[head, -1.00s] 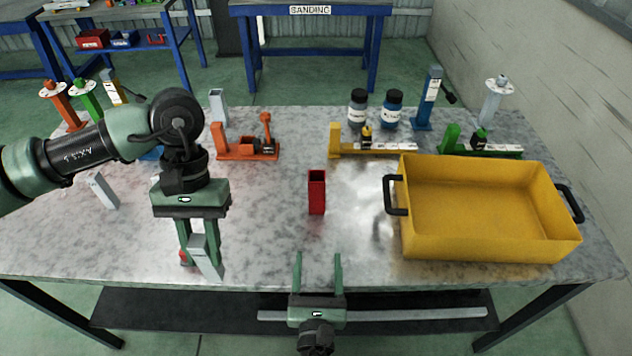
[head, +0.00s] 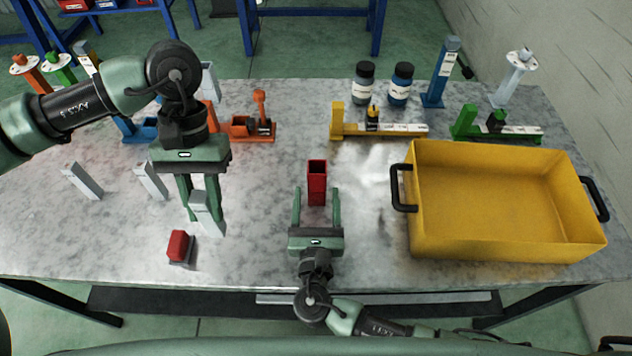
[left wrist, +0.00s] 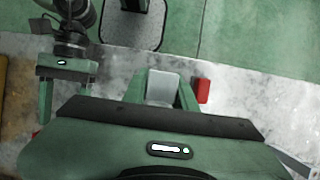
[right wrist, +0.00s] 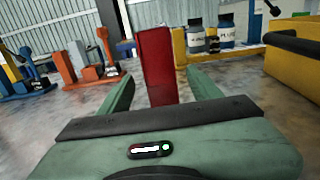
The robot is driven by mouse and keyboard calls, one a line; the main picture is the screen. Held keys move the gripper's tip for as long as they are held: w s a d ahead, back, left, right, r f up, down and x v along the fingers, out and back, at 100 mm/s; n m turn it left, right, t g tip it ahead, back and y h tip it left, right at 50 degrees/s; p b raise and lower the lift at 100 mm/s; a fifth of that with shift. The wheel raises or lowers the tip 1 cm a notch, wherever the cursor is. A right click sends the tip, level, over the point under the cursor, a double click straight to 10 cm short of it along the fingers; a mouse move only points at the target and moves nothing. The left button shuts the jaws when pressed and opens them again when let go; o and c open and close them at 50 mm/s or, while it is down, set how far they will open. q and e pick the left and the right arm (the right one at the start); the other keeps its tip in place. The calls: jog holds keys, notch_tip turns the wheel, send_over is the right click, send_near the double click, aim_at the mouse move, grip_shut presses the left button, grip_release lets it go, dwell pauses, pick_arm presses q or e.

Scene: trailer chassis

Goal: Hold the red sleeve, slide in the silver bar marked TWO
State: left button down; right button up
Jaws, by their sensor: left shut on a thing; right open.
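The red sleeve (head: 317,188) stands upright on the table with its open end up. My right gripper (head: 316,200) is open, low, with its fingers on either side of the sleeve's near part; the right wrist view shows the sleeve (right wrist: 155,65) between and beyond the fingertips. My left gripper (head: 201,205) is shut on a silver bar (head: 205,215), held tilted near the table to the left of the sleeve. The bar also shows in the left wrist view (left wrist: 160,87). I cannot read any mark on it. Two similar silver bars (head: 82,181) (head: 150,181) are at the left.
A red-topped block (head: 179,246) lies near the front edge, close to my left gripper. A yellow tray (head: 425,250) fills the right side. Clamps and two bottles (head: 363,84) (head: 400,86) line the back. Table between bar and sleeve is clear.

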aim_at(317, 190)
pick_arm(q)
jog(key=shift+w+f+b, duration=0.3)
jog(key=shift+f+b, duration=0.4)
jog(key=shift+f, duration=0.2)
pick_arm(e)
jog(key=w, duration=0.5)
jog(key=shift+w+f, duration=0.2)
jog(key=shift+w, duration=0.1)
pick_arm(q)
jog(key=shift+s+f, duration=0.15)
pick_arm(e)
jog(key=shift+w+r, duration=0.1)
jog(key=shift+w, duration=0.5)
pick_arm(q)
jog(key=shift+f, duration=0.1)
pick_arm(e)
jog(key=shift+w, duration=0.35)
jog(key=c, duration=0.5)
grip_shut()
jog(key=shift+d, duration=0.1)
